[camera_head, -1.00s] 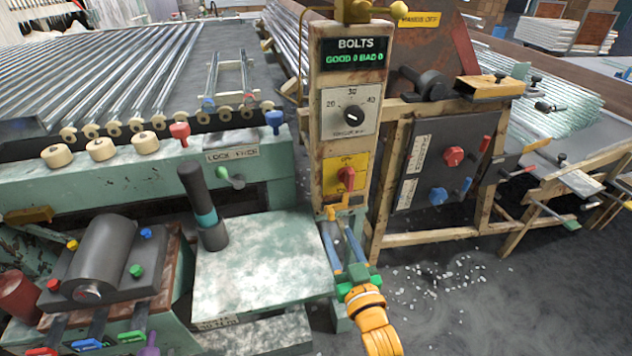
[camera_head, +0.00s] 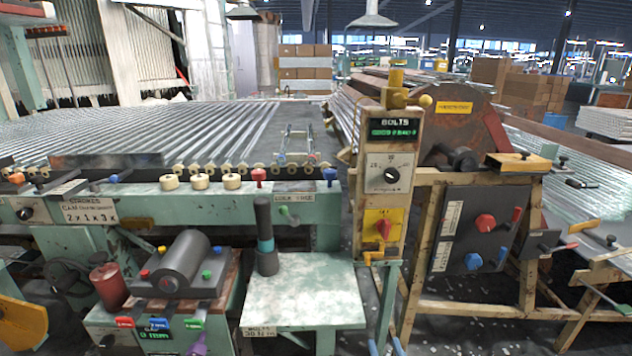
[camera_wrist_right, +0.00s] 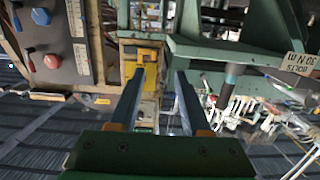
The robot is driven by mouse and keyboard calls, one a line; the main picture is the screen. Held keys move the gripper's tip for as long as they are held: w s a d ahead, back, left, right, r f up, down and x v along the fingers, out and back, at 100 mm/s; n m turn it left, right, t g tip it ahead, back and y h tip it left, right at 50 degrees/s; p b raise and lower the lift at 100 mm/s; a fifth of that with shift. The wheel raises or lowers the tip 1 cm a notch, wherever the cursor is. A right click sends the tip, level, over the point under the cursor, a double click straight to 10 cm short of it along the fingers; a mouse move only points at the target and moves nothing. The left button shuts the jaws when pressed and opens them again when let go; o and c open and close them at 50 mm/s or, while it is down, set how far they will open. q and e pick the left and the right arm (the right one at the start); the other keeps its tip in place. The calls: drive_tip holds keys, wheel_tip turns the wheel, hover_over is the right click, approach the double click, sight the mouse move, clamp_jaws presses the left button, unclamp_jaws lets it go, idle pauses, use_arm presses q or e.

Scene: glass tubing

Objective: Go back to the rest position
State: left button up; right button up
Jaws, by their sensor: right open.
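My right gripper (camera_head: 386,346) shows only as two blue-grey fingertips at the bottom edge of the head view, below the BOLTS post (camera_head: 367,160). In the right wrist view its two fingers (camera_wrist_right: 160,76) stand apart with nothing between them. The yellow switch box (camera_wrist_right: 146,66) of the post lies beyond the fingertips in that view. In the head view the yellow switch plate (camera_head: 383,236) carries a red knob. My left gripper is not in view.
A pale green bench top (camera_head: 305,290) stands left of the post, with a dark upright cylinder (camera_head: 266,235) on it. A wooden frame with a dark knob panel (camera_head: 470,225) stands close on the right. Glass tubes (camera_head: 140,130) lie on the long machine behind.

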drive_tip(key=s+f+n+g, duration=0.1)
drive_tip(key=s+f+g, duration=0.45)
drive_tip(key=f, duration=0.75)
drive_tip(key=s+f+g, duration=0.3)
drive_tip(key=s+f, duration=0.5)
drive_tip(key=f, duration=0.4)
drive_tip(key=s+d+f+g, duration=0.2)
drive_tip(key=s+f+g, duration=0.2)
drive_tip(key=s+f, duration=0.45)
drive_tip(key=s+d+f+g, duration=0.1)
drive_tip(key=s+d+g, duration=0.1)
drive_tip(key=s, duration=0.6)
drive_tip(key=s+d+f+g, duration=0.1)
drive_tip(key=s+g, duration=0.1)
drive_tip(key=s, duration=0.6)
use_arm(q)
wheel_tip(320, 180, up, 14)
drive_tip(key=p, duration=1.3)
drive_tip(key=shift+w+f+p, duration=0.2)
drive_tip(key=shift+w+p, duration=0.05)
drive_tip(key=shift+p, duration=0.05)
use_arm(e)
wheel_tip(320, 180, up, 14)
drive_tip(key=w, duration=0.1)
drive_tip(key=shift+f+n+h, duration=0.25)
drive_tip(key=shift+n+h, duration=0.15)
drive_tip(key=shift+w+t, duration=0.15)
drive_tip(key=shift+t, duration=0.1)
